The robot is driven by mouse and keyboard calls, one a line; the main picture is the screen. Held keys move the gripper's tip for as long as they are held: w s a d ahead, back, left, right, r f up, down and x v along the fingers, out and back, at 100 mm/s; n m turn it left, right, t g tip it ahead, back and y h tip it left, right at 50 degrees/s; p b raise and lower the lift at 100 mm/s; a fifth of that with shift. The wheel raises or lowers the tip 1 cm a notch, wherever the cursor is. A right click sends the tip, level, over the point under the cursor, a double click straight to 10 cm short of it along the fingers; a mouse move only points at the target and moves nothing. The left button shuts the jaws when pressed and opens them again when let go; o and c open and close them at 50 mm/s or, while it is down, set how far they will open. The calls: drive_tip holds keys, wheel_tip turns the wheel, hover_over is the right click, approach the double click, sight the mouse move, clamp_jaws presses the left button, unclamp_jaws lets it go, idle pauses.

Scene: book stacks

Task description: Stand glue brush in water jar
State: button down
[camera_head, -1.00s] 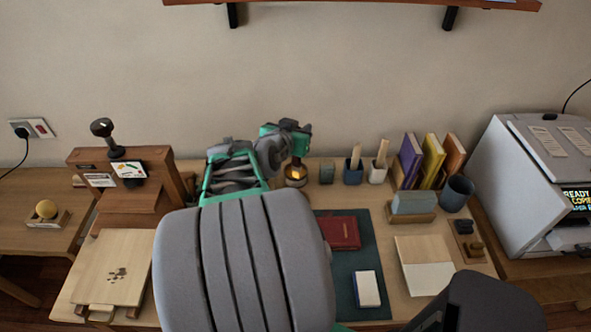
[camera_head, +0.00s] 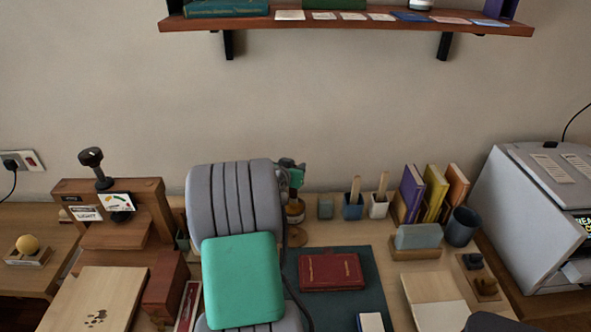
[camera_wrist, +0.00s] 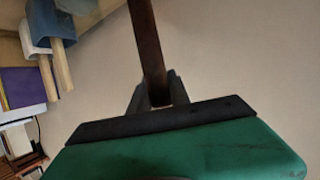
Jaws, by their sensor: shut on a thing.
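My gripper (camera_wrist: 158,92) is shut on a dark brown, straight stick (camera_wrist: 149,45) in the wrist view; it looks like the glue brush's handle, and its far end is out of that view. In the head view my arm hides most of the gripper (camera_head: 292,178), which is just above an amber-and-dark pot (camera_head: 294,212). I cannot tell whether the brush end is in or above this pot. A small grey-green jar (camera_head: 325,208), possibly the water jar, stands upright just right of the pot, with no stick showing in it.
A blue cup (camera_head: 352,207) and a white cup (camera_head: 378,207), each with wooden sticks, stand right of the jar. Beyond are upright books (camera_head: 433,195), a blue-grey cup (camera_head: 462,226) and a printer (camera_head: 535,215). A red book (camera_head: 331,271) lies on the dark mat (camera_head: 362,262).

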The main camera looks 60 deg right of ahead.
drive_tip(key=shift+r, duration=0.15)
drive_tip(key=shift+f, duration=0.2)
drive_tip(key=c, duration=1.2)
unclamp_jaws()
drive_tip(key=shift+r, duration=0.15)
